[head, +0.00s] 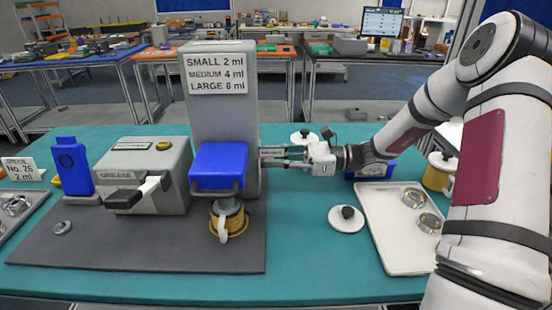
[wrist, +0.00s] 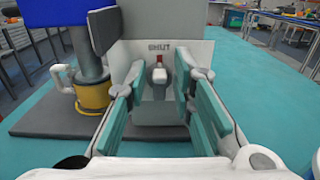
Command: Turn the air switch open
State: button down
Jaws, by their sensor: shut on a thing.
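The air switch (wrist: 158,72) is a small pale lever with a red mark, on the side of the grey dispenser column under a label that reads SHUT. My gripper (wrist: 159,88) is at the side of this column, shut on the switch, with one teal-padded finger on each side of it. In the head view my gripper (head: 270,157) reaches in from the right to the column (head: 222,110). There the switch is mostly hidden by the fingers.
A blue dispenser head (head: 218,166) sits on the column's front, above a yellow-banded cup (head: 228,220). A grey grease box (head: 146,170) stands to the left. A lid (head: 345,219) and a white tray (head: 385,250) lie to the right.

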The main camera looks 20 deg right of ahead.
jog(key=m+p, duration=0.1)
jog(key=m, duration=0.5)
jog(key=m+p, duration=0.2)
jog(key=m, duration=0.4)
jog(key=w+f+m+p, duration=0.1)
jog(key=m+p, duration=0.1)
jog(key=m, duration=0.3)
jog(key=shift+d+m, duration=0.2)
jog(key=shift+m, duration=0.2)
dwell(0.3)
jog(key=c, duration=1.7)
grip_release()
jog(key=shift+d, duration=0.15)
jog(key=v, duration=1.1)
jog(key=shift+s+d, duration=0.15)
jog(key=shift+d, duration=0.2)
